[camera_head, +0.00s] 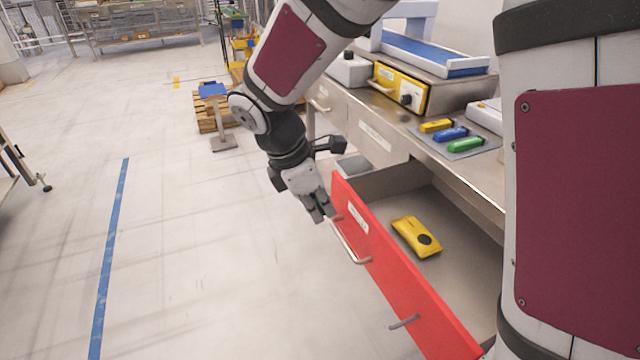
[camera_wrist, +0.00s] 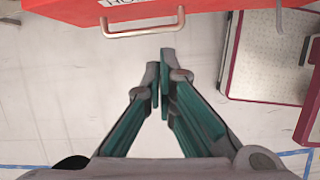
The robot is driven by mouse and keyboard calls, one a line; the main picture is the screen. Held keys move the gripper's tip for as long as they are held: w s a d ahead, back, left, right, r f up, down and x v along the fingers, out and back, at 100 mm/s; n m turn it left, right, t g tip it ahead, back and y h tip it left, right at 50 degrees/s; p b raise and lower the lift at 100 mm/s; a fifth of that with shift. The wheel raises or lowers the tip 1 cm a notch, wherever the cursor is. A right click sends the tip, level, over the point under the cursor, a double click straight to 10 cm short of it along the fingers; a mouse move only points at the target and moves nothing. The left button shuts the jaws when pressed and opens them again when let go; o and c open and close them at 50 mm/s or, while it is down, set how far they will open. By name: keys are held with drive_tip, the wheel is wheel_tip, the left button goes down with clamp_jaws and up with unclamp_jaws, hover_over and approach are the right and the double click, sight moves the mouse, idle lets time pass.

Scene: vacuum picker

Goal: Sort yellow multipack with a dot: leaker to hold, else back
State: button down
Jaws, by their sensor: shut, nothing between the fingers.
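The yellow multipack (camera_head: 416,237) lies flat in the open red-fronted drawer (camera_head: 391,270), with a dark round dot near its lower right end. My gripper (camera_head: 322,217) is outside the drawer, beside the left end of its front. It is shut and empty, with the fingertips close to the metal drawer handle (camera_head: 347,241). In the wrist view the gripper (camera_wrist: 160,72) points at the handle (camera_wrist: 142,31) with a small gap in the picture; I cannot tell whether they touch. The label on the red front is only partly readable. The multipack does not show in the wrist view.
On the bench above, yellow, blue (camera_head: 450,134) and green (camera_head: 466,145) packets lie on a grey mat (camera_head: 480,151). Behind them stand a yellow-fronted machine (camera_head: 399,92) and a blue belt (camera_head: 430,53).

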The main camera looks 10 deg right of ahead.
sight(347, 246)
drive_tip(key=shift+n, duration=0.7)
drive_tip(key=b+x, duration=0.1)
drive_tip(key=x, duration=0.3)
drive_tip(key=b+x, duration=0.1)
drive_tip(key=x, duration=0.3)
drive_tip(key=w+b+x, duration=0.1)
drive_tip(key=x, duration=0.4)
drive_tip(key=shift+d+r, duration=0.15)
drive_tip(key=shift+d, duration=0.2)
drive_tip(key=shift+w+d+b, duration=0.1)
drive_tip(key=shift+d+b, duration=0.2)
drive_tip(key=shift+d, duration=0.25)
drive_tip(key=w+d+p, duration=0.1)
drive_tip(key=d+p, duration=0.1)
drive_tip(key=d, duration=0.6)
drive_tip(key=w+d+p, duration=0.2)
drive_tip(key=d+p, duration=0.1)
drive_tip(key=d, duration=0.5)
drive_tip(key=w+d+p, duration=0.2)
drive_tip(key=d, duration=0.7)
drive_tip(key=shift+p, duration=0.35)
drive_tip(key=shift+w, duration=0.1)
